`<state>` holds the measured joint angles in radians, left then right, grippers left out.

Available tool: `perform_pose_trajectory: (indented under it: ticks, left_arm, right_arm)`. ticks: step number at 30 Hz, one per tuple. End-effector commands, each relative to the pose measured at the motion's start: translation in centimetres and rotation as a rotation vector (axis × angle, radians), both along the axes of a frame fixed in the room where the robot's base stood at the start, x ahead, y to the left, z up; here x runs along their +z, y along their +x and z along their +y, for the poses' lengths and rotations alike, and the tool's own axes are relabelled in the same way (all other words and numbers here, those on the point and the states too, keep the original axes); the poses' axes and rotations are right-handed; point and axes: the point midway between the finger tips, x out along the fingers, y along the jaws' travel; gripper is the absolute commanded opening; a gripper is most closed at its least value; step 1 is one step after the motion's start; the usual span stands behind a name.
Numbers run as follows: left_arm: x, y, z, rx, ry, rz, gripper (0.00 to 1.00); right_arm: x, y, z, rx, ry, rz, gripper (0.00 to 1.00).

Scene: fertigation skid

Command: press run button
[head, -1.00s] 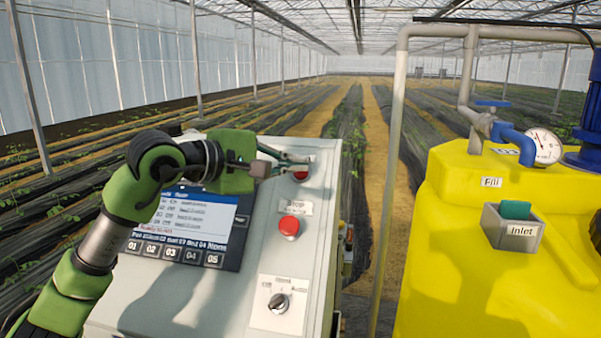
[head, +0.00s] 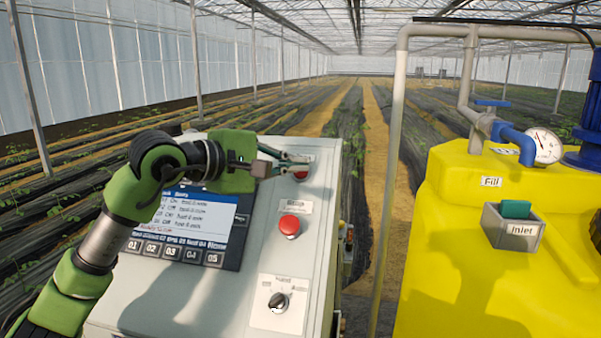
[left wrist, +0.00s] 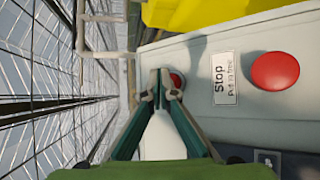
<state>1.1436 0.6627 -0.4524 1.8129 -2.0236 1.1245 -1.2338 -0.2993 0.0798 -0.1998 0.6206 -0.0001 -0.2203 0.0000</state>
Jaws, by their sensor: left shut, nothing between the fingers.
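The grey control panel (head: 240,290) stands in front of me at the left. My left gripper (head: 306,166) is shut and empty, with its fingertips over a small red button (head: 300,176) at the panel's top right. In the left wrist view the fingertips (left wrist: 165,84) partly cover this red button (left wrist: 177,79); I cannot tell whether they touch it. Its label is hidden or unreadable. Below it in the head view is a larger red button (head: 290,226), labelled Stop in the left wrist view (left wrist: 275,71). My right gripper is out of view.
The panel has a lit screen (head: 195,213), a row of numbered keys (head: 172,252) and a black selector knob (head: 278,302). A yellow tank (head: 460,250) with a grey inlet box (head: 513,231) and a gauge (head: 543,146) stands at the right. A pale upright pipe (head: 389,190) stands between them.

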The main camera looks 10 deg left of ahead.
Motion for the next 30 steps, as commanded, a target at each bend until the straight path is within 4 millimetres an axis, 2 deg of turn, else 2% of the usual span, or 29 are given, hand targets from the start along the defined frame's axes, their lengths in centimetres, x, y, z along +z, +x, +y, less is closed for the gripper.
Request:
perform_pose_trajectory:
  ticks: [30]
  left_arm:
    - [-0.81,0.73,0.01,0.000,-0.001,-0.001,0.00]
  right_arm:
    - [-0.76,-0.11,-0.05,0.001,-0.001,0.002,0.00]
